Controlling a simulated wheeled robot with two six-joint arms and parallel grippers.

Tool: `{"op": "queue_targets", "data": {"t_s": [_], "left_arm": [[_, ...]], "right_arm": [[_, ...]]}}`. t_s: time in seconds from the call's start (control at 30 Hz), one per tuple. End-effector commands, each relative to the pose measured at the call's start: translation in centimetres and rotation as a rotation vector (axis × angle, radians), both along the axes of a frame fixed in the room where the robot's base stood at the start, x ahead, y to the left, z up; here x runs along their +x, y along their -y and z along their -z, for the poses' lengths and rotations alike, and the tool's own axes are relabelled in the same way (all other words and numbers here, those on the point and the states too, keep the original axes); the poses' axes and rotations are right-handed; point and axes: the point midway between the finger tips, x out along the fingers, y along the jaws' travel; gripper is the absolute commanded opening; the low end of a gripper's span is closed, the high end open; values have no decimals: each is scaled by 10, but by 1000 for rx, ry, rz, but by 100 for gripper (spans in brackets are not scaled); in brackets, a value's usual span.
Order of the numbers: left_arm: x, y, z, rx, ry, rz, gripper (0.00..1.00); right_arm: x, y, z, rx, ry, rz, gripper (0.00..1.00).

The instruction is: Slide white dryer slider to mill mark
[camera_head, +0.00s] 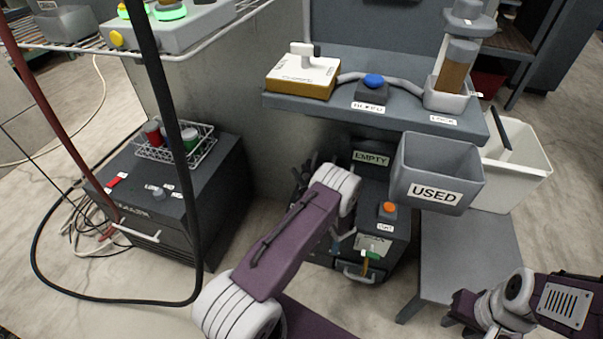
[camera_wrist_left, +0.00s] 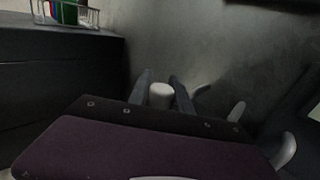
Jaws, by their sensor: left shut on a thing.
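My left arm reaches forward and down in the head view, and its gripper (camera_head: 304,172) is mostly hidden behind my own purple arm link. In the left wrist view the two dark fingers of the left gripper (camera_wrist_left: 162,88) are closed around a short white rounded knob (camera_wrist_left: 160,94), which looks like the white dryer slider. The slider does not show clearly in the head view, and I cannot make out a mill mark. My right gripper (camera_head: 464,308) is low at the right of the head view, apart from the equipment; its finger opening is unclear.
A dark machine (camera_head: 398,225) with an orange button (camera_head: 388,209) stands beside my left arm. Grey USED bin (camera_head: 437,172) hangs below the shelf (camera_head: 400,119). A dark cabinet (camera_head: 222,205) carries a wire rack (camera_head: 178,142). Black cable (camera_head: 172,130) hangs at left.

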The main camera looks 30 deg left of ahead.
Motion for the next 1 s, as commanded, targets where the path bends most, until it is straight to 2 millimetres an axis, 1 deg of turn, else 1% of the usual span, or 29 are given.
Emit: {"op": "queue_targets", "data": {"t_s": [0.07,0.3,0.4,0.5,0.73,0.77,0.8,0.83,1.0], "left_arm": [[2,7,0,1,0,3,0],[14,54,1,1,3,4,0],[16,65,1,0,1,2,0],[16,68,0,0,0,1,0],[16,68,0,0,0,0,0],[16,68,0,0,0,0,30],[16,68,0,0,0,0,41],[16,68,0,0,0,0,47],[16,68,0,0,0,0,47]], "right_arm": [[0,0,1,0,0,0,33],[0,0,7,0,0,0,33],[0,0,8,0,0,0,33],[0,0,8,0,0,0,33],[0,0,8,0,0,0,33],[0,0,8,0,0,0,33],[0,0,8,0,0,0,33],[0,0,8,0,0,0,33],[0,0,8,0,0,0,33]]}}
